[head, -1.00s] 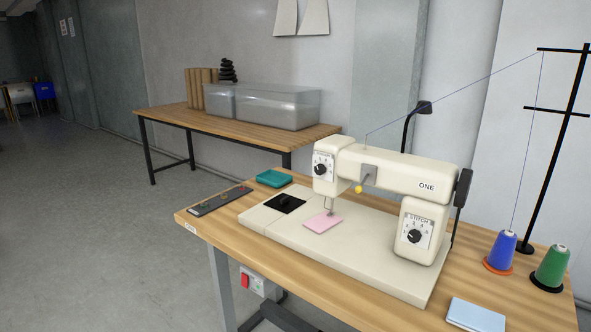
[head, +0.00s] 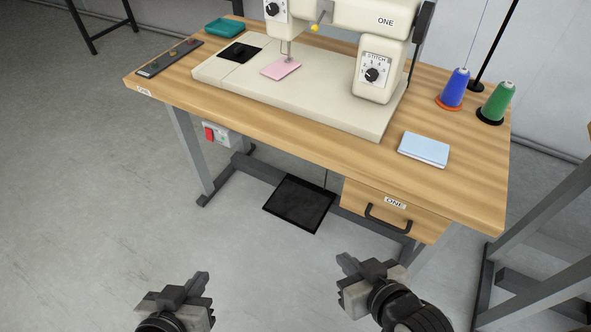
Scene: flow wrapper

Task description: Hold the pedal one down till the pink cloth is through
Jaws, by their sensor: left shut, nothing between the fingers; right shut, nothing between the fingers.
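The sewing machine (head: 300,97), labelled ONE, stands on a wooden table. The pink cloth (head: 281,68) lies flat on its bed at the needle. The black pedal (head: 300,203) is low under the table, near the floor, with nothing on it. My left gripper (head: 202,282) is at the bottom of the head view, shut and empty, in front of the table and left of the pedal. My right gripper (head: 346,264) is shut and empty, in front of the table and right of the pedal. Both are apart from the pedal.
A drawer (head: 394,214) labelled ONE hangs under the table at the right. Light blue cloth (head: 424,149) and thread cones (head: 497,103) are on the table's right. Another grey frame (head: 545,230) stands at right. Floor at left is free.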

